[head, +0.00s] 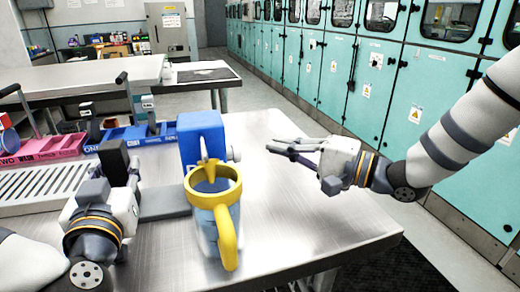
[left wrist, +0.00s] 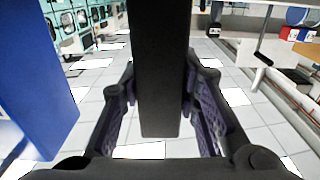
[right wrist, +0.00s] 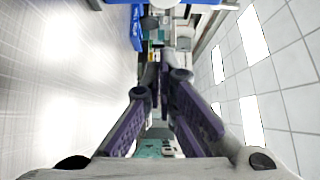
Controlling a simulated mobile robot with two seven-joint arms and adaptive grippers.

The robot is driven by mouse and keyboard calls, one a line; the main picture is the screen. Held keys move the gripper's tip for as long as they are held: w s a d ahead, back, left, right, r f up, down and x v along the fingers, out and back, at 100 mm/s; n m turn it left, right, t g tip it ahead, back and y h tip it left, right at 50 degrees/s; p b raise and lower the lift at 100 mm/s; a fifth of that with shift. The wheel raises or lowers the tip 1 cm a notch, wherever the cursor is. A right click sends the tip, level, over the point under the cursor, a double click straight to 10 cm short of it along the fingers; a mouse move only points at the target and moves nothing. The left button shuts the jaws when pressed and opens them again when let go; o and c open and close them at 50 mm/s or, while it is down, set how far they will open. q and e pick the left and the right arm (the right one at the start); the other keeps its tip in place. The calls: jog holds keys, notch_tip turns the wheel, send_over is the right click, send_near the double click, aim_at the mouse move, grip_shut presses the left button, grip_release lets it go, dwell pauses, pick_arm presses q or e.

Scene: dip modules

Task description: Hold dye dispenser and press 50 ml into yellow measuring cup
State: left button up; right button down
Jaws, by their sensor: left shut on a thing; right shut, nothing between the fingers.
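The yellow measuring cup (head: 227,238) stands near the middle of the metal table, with a yellow rim and handle and a see-through body. The blue dye dispenser (head: 198,138) stands just behind it. Its yellow spout is above the cup's rim. My left gripper (head: 116,176) is left of the cup, shut on an upright black block (head: 112,157). In the left wrist view the black block (left wrist: 160,70) fills the space between the fingers; whether it joins the dispenser is unclear. My right gripper (head: 277,149) is shut and empty, in the air right of the dispenser.
A white slotted rack (head: 42,188) lies at the left of the table (head: 290,225). Pink trays (head: 52,147) and blue trays (head: 130,134) stand behind it. A grey plate (head: 163,203) lies between my left gripper and the cup. The table's right side is clear. Teal cabinets (head: 340,85) line the back.

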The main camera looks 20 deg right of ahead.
jog(key=shift+w+a, duration=0.15)
jog(key=shift+a, duration=1)
jog(key=shift+w+a, duration=0.1)
jog(key=shift+a, duration=1)
jog(key=shift+a, duration=1.1)
pick_arm(q)
jog(key=shift+d, duration=0.15)
pick_arm(e)
jog(key=shift+a, duration=0.2)
jog(key=d, duration=0.4)
jog(key=shift+d, duration=0.25)
jog(key=v, duration=1)
